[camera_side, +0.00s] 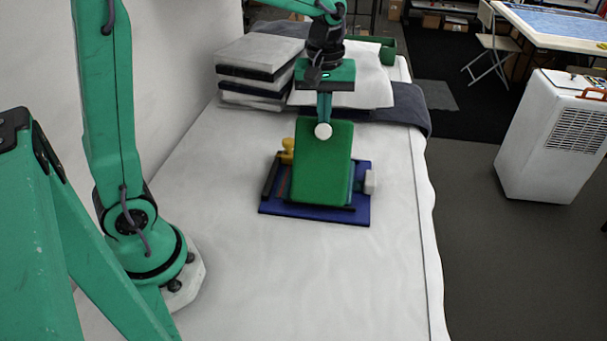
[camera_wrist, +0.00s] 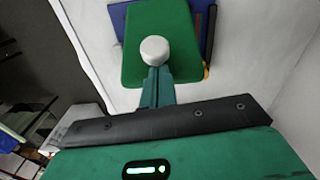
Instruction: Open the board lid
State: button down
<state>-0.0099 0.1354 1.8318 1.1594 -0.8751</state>
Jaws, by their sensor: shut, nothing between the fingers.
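The blue board (camera_side: 300,211) lies on the white-covered table. Its green lid (camera_side: 322,168) looks raised and tilted above the board, and hides the board's middle. A round white knob (camera_side: 323,131) is at the lid's far edge. My gripper (camera_side: 323,116) points down at the knob, fingers together and holding nothing. In the wrist view the knob (camera_wrist: 155,50) is right at the tips of my gripper (camera_wrist: 157,75), in front of the green lid (camera_wrist: 158,20). I cannot tell whether the fingers touch it.
A yellow part (camera_side: 287,147) is at the board's left and a pale grey part (camera_side: 370,182) at its right. Stacked books (camera_side: 262,58) and a dark cloth (camera_side: 408,108) lie at the table's far end. The near table is clear.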

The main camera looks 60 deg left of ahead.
jog(key=s+d, duration=1)
jog(key=shift+f, duration=0.45)
jog(key=shift+s, duration=0.1)
jog(key=shift+a, duration=0.1)
jog(key=shift+w+a+r, duration=0.85)
jog(key=shift+a+r, duration=0.05)
jog(key=shift+r, duration=0.9)
jog(key=s+d+r, duration=0.3)
jog(key=s+d, duration=0.3)
jog(key=d, duration=0.1)
jog(key=shift+s, duration=0.2)
jog(key=shift+a, duration=0.1)
